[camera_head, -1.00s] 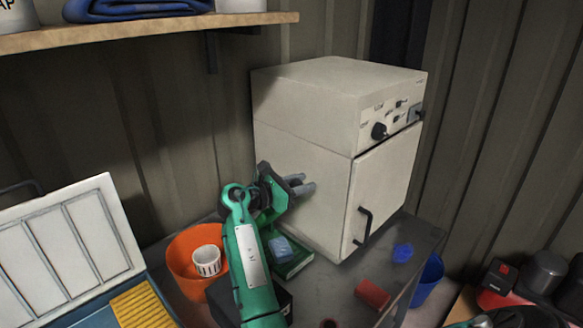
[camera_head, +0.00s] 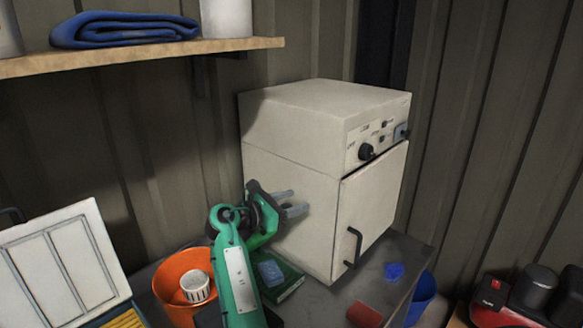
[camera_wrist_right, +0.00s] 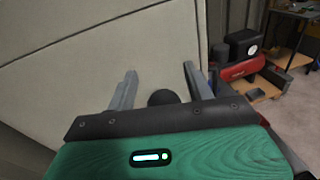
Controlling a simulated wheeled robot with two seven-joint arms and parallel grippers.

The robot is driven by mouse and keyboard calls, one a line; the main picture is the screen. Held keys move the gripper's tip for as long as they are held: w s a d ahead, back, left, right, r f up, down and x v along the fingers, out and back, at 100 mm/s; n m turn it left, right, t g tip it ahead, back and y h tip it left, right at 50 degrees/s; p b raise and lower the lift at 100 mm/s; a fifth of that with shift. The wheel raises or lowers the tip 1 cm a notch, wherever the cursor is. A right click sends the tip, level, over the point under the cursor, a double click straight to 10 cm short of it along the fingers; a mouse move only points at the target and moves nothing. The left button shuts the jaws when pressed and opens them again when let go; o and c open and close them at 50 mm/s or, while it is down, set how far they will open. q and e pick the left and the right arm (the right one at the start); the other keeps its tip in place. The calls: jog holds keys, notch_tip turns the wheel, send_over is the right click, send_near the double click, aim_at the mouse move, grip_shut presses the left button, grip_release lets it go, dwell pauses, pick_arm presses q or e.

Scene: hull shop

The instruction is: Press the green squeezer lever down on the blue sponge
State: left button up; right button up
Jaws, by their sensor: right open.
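The squeezer's green base (camera_head: 288,284) sits on the bench beside the white cabinet. The blue sponge (camera_head: 270,271) lies on it, partly covered by my right arm. I cannot clearly make out the green lever; my green arm and wrist hide that area. My right gripper (camera_head: 294,204) is open above and behind the sponge, its fingers pointing right, close to the cabinet's side. In the right wrist view its two grey fingers are apart, with a dark round knob (camera_wrist_right: 162,97) showing between them; I cannot tell what it belongs to. My left gripper is out of view.
The white cabinet (camera_head: 290,180) blocks the right side. An orange bucket (camera_head: 170,275) holding a white cup (camera_head: 196,287) stands left of my arm.

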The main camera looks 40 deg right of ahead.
notch_tip(320, 180, up, 18)
jog(key=b, duration=0.4)
jog(key=shift+r, duration=0.2)
jog(key=shift+c, duration=0.4)
